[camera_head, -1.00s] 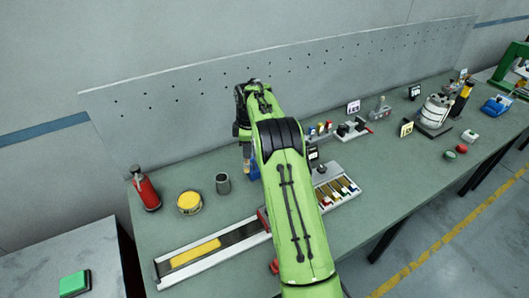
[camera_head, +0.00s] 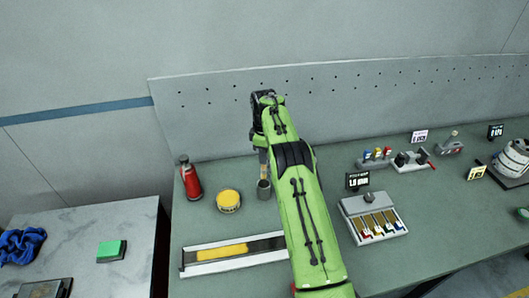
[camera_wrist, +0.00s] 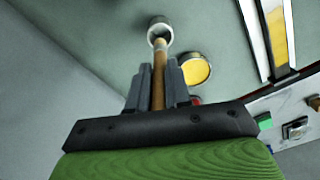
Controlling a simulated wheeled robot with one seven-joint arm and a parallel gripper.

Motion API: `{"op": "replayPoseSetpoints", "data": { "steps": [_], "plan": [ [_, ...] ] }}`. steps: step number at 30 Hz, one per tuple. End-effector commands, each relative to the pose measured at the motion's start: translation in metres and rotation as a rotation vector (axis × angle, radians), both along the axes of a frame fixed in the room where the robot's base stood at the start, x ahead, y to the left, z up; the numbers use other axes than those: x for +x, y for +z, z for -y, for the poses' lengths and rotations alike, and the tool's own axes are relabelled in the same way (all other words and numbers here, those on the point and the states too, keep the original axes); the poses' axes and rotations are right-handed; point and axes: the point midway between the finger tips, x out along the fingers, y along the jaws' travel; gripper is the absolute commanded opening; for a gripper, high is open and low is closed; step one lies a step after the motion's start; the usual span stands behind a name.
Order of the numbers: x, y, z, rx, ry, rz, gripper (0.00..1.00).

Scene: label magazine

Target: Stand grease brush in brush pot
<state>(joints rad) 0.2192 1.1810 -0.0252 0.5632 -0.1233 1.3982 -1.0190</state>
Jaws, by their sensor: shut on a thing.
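My gripper (camera_wrist: 157,78) is shut on the grease brush (camera_wrist: 159,72), whose tan wooden handle runs out between the two grey fingers. The brush pot (camera_wrist: 160,24) is a small grey cylinder with its open mouth facing up. In the wrist view the far end of the brush lines up with the pot's mouth. I cannot tell whether that end is inside or just above it. In the head view the brush (camera_head: 263,157) hangs about upright directly above the pot (camera_head: 264,190), and my arm partly hides the gripper.
A yellow-topped tin (camera_head: 229,201) stands close left of the pot, with a red bottle (camera_head: 190,180) beyond it. A long tray with a yellow strip (camera_head: 222,249) lies in front. A perforated panel (camera_head: 350,95) rises behind the bench. A slotted box (camera_head: 372,218) sits to the right.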

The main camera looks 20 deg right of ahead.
Motion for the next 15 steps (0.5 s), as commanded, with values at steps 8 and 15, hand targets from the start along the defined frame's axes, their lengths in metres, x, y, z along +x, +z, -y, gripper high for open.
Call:
{"op": "replayPoseSetpoints", "data": {
  "steps": [8,15],
  "plan": [
    [0.0,-0.03,0.0,0.0,-0.001,-0.001,0.0],
    [0.0,-0.052,0.0,0.0,0.0,-0.001,0.0]
  ]
}}
